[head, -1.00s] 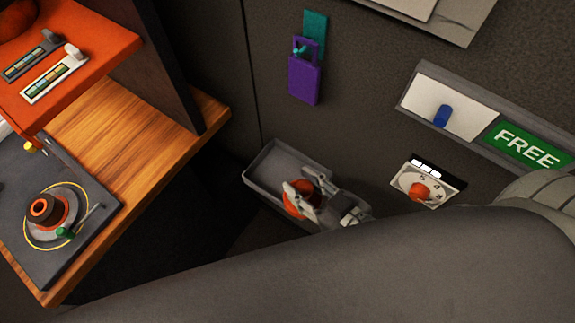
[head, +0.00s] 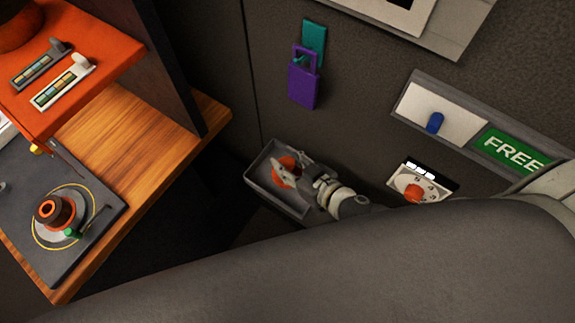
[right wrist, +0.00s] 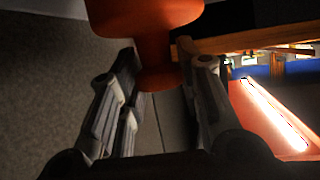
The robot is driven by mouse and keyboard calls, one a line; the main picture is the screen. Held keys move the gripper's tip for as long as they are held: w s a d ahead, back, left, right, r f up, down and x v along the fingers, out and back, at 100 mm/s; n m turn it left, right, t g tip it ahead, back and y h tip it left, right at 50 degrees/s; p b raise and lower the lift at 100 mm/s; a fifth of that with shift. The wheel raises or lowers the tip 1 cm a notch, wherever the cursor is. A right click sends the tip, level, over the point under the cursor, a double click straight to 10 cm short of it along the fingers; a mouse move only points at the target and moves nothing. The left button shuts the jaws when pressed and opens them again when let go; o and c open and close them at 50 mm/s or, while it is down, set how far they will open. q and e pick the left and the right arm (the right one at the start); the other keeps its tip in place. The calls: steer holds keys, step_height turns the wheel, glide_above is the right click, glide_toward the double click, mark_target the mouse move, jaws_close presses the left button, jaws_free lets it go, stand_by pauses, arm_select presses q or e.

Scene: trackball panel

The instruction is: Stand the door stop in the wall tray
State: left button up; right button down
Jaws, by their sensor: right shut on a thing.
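The door stop (head: 287,163) is orange, with two wider parts joined by a narrower neck in the right wrist view (right wrist: 150,22). My right gripper (head: 281,173) is shut on it. In the head view the door stop overlaps the inside of the grey wall tray (head: 292,205), and the fingers cover part of it. I cannot tell whether its lower end touches the tray floor. The tray is an open box at the wall, and my right wrist hides its right end. My left gripper is not in view.
A dial panel with an orange knob (head: 413,192) is on the wall right of the tray. A purple tag (head: 303,83) hangs above. A wooden desk (head: 150,110) stands to the left, with a dark gap before the tray. My arm fills the foreground.

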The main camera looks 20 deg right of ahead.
steer(key=shift+w+f, duration=0.2)
steer(key=shift+w, duration=0.15)
steer(key=shift+s+f, duration=0.1)
steer(key=shift+f, duration=1.35)
steer(key=shift+f, duration=0.2)
steer(key=c, duration=1)
jaws_free()
steer(key=shift+c, duration=0.2)
